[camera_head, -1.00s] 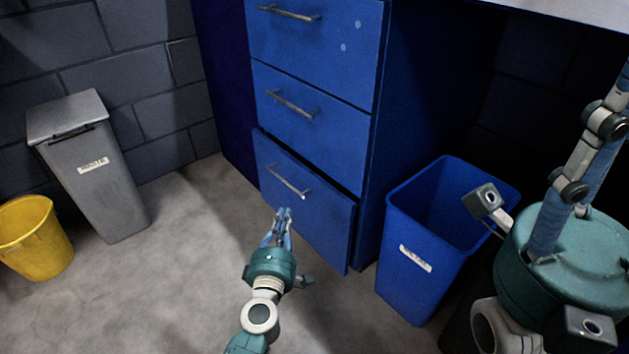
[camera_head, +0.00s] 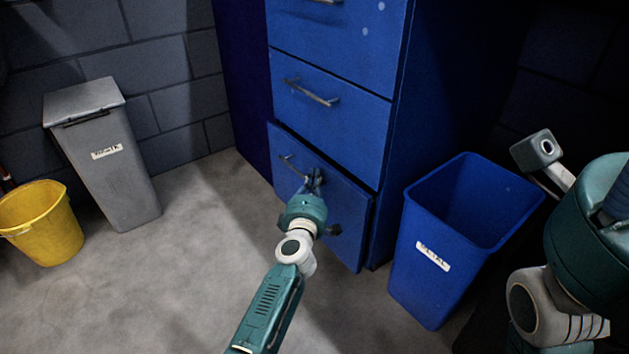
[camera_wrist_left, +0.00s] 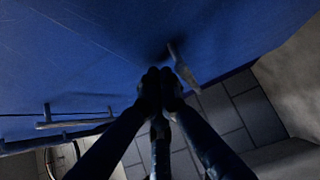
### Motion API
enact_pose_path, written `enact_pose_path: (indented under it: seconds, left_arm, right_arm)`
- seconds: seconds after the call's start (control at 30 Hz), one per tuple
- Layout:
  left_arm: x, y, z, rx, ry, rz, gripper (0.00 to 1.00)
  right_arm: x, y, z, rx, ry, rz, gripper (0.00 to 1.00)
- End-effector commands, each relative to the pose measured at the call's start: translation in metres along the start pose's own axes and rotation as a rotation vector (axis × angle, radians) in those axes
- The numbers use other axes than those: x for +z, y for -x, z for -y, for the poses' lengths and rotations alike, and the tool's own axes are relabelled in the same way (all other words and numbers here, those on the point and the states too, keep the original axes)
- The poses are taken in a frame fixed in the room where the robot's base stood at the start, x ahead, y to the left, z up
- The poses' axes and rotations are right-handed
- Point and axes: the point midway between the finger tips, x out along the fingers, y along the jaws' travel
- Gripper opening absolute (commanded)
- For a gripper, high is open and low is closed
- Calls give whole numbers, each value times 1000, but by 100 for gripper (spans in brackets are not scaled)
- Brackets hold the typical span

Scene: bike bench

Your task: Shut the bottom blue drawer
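The bottom blue drawer (camera_head: 345,225) stands slightly out from the blue cabinet in the head view, with a dark gap along its top and right edges. Its thin metal handle (camera_head: 290,165) is partly hidden by my left gripper (camera_head: 314,181). In the left wrist view the fingertips (camera_wrist_left: 160,85) are close to the blue front and beside a metal handle (camera_wrist_left: 184,68). I cannot tell whether they touch. My right gripper is not in view.
The middle drawer (camera_head: 325,130) above looks shut. A blue bin (camera_head: 425,285) stands close to the cabinet's right. A grey lidded bin (camera_head: 110,180) and a yellow bucket (camera_head: 45,230) stand at the left. The floor (camera_head: 195,265) between is clear.

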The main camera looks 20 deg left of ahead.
Motion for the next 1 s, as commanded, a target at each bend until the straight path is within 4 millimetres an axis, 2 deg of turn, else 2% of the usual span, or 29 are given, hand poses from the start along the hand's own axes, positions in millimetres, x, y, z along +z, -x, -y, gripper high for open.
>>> enact_pose_path:
  seconds: [0.3,0.47,0.6,0.73,1.0]
  left_arm:
    - [2,-1,0,-1,1,1,0]
    - [18,-18,2,0,2,2,0]
    - [28,-27,1,-1,1,2,0]
    - [29,-27,0,0,0,3,0]
    - [29,-27,-2,1,0,5,0]
  right_arm:
    - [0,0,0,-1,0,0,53]
    - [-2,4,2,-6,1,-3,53]
    - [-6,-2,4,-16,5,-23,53]
    - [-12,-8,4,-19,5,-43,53]
    - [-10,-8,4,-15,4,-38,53]
